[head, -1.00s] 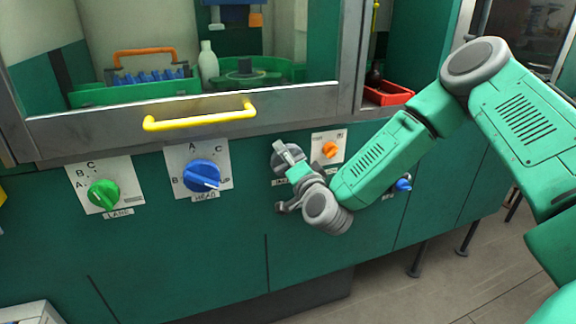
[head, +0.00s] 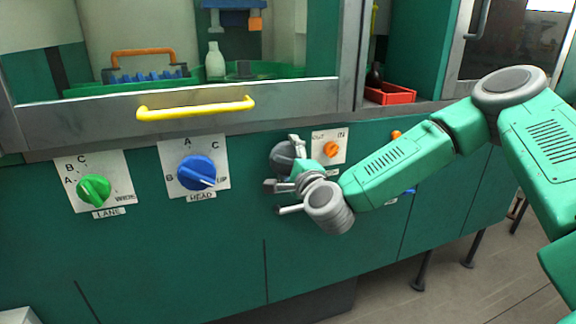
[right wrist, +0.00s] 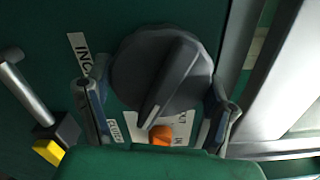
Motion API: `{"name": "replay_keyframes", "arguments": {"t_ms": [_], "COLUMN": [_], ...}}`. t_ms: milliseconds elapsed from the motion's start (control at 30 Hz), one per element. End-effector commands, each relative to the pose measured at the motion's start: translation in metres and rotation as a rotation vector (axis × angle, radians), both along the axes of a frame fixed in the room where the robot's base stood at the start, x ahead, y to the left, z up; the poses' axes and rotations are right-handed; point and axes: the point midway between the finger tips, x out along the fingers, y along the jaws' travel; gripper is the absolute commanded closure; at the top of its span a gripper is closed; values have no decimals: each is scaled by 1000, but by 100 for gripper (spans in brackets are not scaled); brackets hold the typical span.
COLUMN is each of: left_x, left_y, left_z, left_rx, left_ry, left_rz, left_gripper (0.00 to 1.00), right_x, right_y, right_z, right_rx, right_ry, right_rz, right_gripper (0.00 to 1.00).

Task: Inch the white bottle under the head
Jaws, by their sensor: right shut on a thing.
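The white bottle (head: 215,60) stands upright behind the glass front, right of a blue rack. The blue head (head: 232,12), with an orange part at its lower right, hangs above; the bottle shows below its left side. My right gripper (head: 283,168) is at a grey knob (head: 281,155) on the green front panel. In the right wrist view, its fingers sit on both sides of the knob (right wrist: 150,68), shut on it, and the knob's ridge points down-left. A label beside it reads "INC", the rest hidden. My left gripper is not in view.
A blue HEAD dial (head: 197,173) and a green LANE dial (head: 94,190) sit left of the knob. A small orange OUT/IN knob (head: 331,149) is close on its right. A yellow handle bar (head: 195,108) runs above. A red tray (head: 390,94) stands at right.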

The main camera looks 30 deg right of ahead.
Motion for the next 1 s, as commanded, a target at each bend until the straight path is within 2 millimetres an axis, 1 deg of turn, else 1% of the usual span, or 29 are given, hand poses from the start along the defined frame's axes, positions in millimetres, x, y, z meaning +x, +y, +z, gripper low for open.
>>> {"name": "replay_keyframes", "arguments": {"t_ms": [33, 233, 700, 733, 767, 800, 1000], "left_x": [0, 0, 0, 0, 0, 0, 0], "left_y": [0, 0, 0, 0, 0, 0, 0], "left_z": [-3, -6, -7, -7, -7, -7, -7], "left_rx": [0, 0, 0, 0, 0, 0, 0], "left_ry": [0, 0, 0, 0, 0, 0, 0], "left_rz": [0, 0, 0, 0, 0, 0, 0], "left_gripper": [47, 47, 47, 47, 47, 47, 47], "right_x": [0, 0, 0, 0, 0, 0, 0], "right_y": [-4, -4, -3, -3, -3, -3, -1], "right_z": [-1, -2, -3, -3, -3, -3, -2], "right_rx": [18, 63, 74, 74, 74, 74, 74], "right_ry": [-6, -15, -14, -13, -13, -14, -15], "right_rz": [-11, -10, -9, -9, -8, -7, -3], "right_gripper": [53, 53, 53, 17, 7, 5, 5]}}
